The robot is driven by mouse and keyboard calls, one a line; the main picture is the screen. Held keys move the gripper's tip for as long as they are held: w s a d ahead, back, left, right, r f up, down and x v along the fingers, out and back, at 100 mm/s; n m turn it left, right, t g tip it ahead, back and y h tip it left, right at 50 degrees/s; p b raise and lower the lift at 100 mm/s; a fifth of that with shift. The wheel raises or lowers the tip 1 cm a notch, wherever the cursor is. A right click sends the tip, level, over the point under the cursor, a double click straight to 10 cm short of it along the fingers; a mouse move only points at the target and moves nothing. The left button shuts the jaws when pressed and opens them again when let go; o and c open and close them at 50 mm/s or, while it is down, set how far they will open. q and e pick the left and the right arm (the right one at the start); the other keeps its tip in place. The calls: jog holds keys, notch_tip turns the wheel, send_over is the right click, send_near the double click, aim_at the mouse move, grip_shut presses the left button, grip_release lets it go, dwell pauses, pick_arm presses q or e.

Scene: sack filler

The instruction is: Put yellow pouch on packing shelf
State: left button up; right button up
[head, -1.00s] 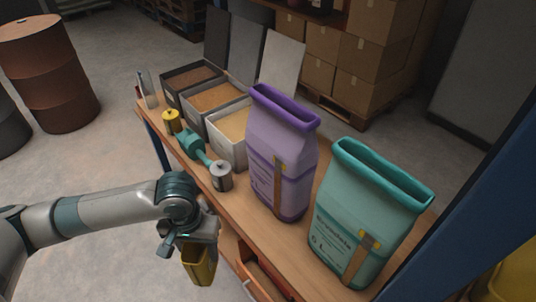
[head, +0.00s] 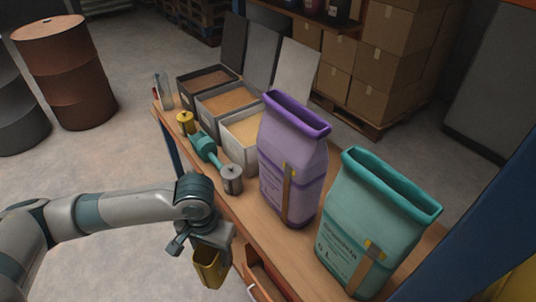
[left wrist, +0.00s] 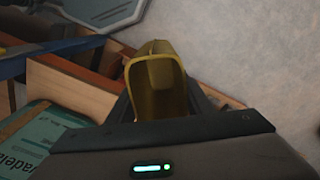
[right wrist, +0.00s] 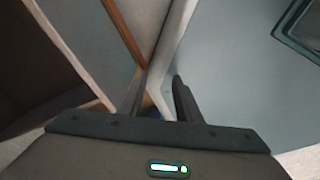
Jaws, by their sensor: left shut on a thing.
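The yellow pouch (head: 208,270) hangs from my left gripper (head: 212,244), beside the front edge of the workbench and over the floor. In the left wrist view the yellow pouch (left wrist: 155,85) sits between the fingers of my left gripper (left wrist: 160,108), with its open mouth showing. My left gripper is shut on it. My right gripper (right wrist: 158,98) shows only in the right wrist view; its fingers are apart with nothing clearly between them. A shelf (head: 315,18) with dark bottles is at the top; I cannot tell whether it is the packing shelf.
The workbench (head: 257,207) carries a purple sack (head: 290,165), a teal sack (head: 370,225), several open bins (head: 225,103) and a teal scoop-like tool (head: 203,147). An open drawer (head: 262,283) juts from its front. A blue post (head: 480,220) stands at right.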

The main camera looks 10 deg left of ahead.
pick_arm(q)
jog(key=w+d+r+m+p, duration=0.1)
jog(key=d+r+m+p, duration=0.1)
jog(key=m, duration=1)
jog(key=w+d+r+m+p, duration=0.2)
jog(key=d+m, duration=0.5)
jog(key=m, duration=0.6)
jog(key=shift+w+d+r, duration=0.2)
jog(key=shift+w+r, duration=0.1)
jog(key=shift+r, duration=0.6)
jog(key=w+d+f+p, duration=0.3)
jog(key=w+d+f, duration=0.4)
jog(key=d, duration=0.2)
jog(key=shift+d, duration=0.15)
jog(key=shift+f, duration=0.1)
notch_tip(320, 180, down, 4)
jog(key=shift+r+p, duration=0.1)
jog(key=shift+p, duration=0.65)
